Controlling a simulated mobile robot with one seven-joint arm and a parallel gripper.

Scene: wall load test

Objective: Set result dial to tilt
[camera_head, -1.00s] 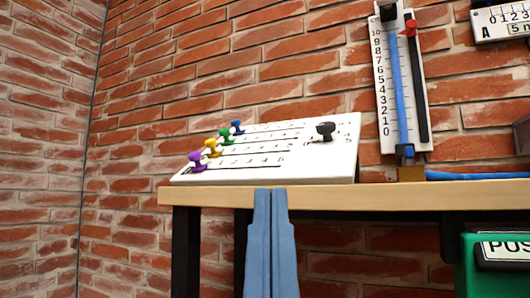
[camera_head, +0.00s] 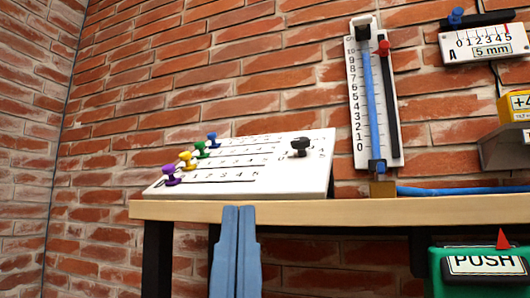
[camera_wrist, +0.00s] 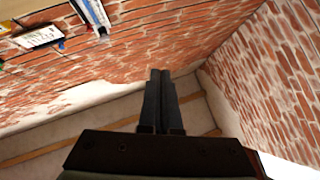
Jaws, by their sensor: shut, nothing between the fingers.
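A white sloped panel (camera_head: 250,178) stands on the wooden shelf (camera_head: 330,211). A black dial knob (camera_head: 300,147) sits near its upper right; the markings around it are too small to read. Purple (camera_head: 171,175), yellow (camera_head: 187,160), green (camera_head: 201,149) and blue (camera_head: 212,140) slider knobs line its left side, at the left ends of their slots. My gripper (camera_head: 238,209) shows at the shelf's front edge, below the panel, fingers together and empty, apart from the dial. In the wrist view the gripper (camera_wrist: 160,74) is also closed, and the dial cannot be made out.
A white 0-to-10 gauge (camera_head: 373,95) with a blue tube and red slider stands behind the shelf. A 5 mm scale (camera_head: 490,43) hangs upper right. A green PUSH box (camera_head: 485,268) with a red pointer is below right. A brick wall stands behind.

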